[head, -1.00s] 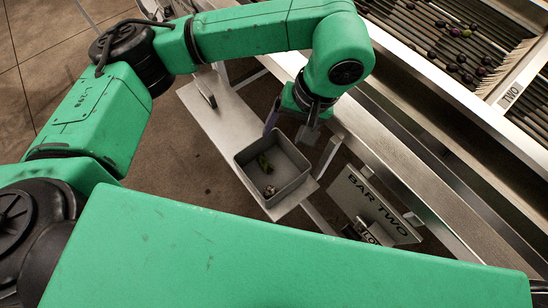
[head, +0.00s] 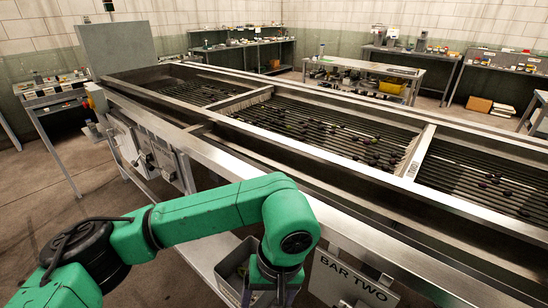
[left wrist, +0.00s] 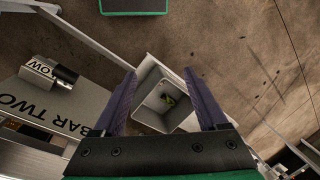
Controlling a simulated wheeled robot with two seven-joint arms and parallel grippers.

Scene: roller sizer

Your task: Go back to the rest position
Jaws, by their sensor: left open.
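My left arm comes in from the left in the head view and bends down at the sizer's near side. My left gripper (head: 272,292) is at the lower edge there, partly cut off, beside a grey bin (head: 232,270). In the left wrist view my left gripper (left wrist: 158,84) has its two purple-grey fingers wide apart with nothing held between them. The grey bin (left wrist: 182,117) shows beyond the fingers, with a small green item (left wrist: 167,99) inside. My right gripper is in neither current view.
The long metal roller sizer (head: 330,185) crosses the head view, with several dark round fruits on its bars. A BAR TWO sign (head: 350,278) hangs on its near side, right of my gripper. Benches (head: 365,75) stand behind. Open floor (head: 45,190) lies at left.

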